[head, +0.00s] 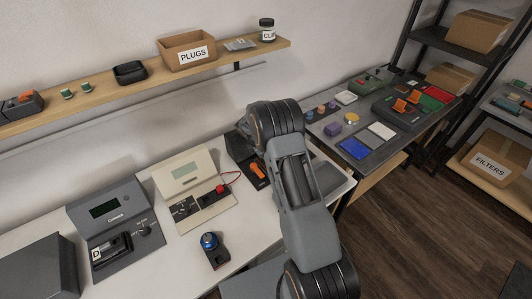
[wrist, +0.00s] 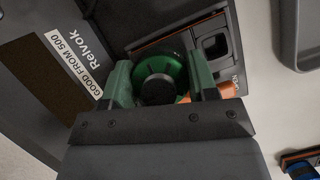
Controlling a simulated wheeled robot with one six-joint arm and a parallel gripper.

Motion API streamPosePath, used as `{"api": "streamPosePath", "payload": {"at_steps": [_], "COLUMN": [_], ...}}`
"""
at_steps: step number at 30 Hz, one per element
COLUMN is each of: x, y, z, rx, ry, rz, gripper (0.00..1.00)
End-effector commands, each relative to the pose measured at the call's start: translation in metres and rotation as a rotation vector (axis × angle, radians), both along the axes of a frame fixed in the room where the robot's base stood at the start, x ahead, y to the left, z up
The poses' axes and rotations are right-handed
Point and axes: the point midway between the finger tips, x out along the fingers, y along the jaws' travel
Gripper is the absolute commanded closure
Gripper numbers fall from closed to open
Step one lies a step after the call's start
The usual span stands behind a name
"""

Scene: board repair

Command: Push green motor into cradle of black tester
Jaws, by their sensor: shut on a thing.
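The black tester (head: 238,150) stands on the white bench in the head view, partly hidden behind my arm, with an orange part (head: 257,170) showing. In the wrist view the tester (wrist: 60,25) fills the left and middle, with a label reading "Relvok" and "GOOD FROM 500". The round green motor (wrist: 158,70) with a dark centre is between the fingers of my gripper (wrist: 160,82), which is shut on it. The motor is over the tester's face, next to a square socket (wrist: 213,46). The cradle is hidden, and I cannot tell how deep the motor sits.
A cream tester (head: 190,183) with a red lead and a grey tester (head: 112,212) stand left of the black one. A small blue-topped device (head: 209,242) stands in front. A grey table (head: 340,140) with several parts is at right. A shelf (head: 110,102) runs above.

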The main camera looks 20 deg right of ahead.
Motion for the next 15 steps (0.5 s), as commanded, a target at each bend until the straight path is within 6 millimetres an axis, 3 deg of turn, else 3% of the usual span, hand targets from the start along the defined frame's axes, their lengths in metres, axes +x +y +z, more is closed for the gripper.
{"api": "streamPosePath", "payload": {"at_steps": [15], "x": [0.0005], "y": [-0.0001], "z": [-0.0042], "rx": [0.0], "ry": [-0.001], "rz": [-0.001], "gripper": [0.71]}}
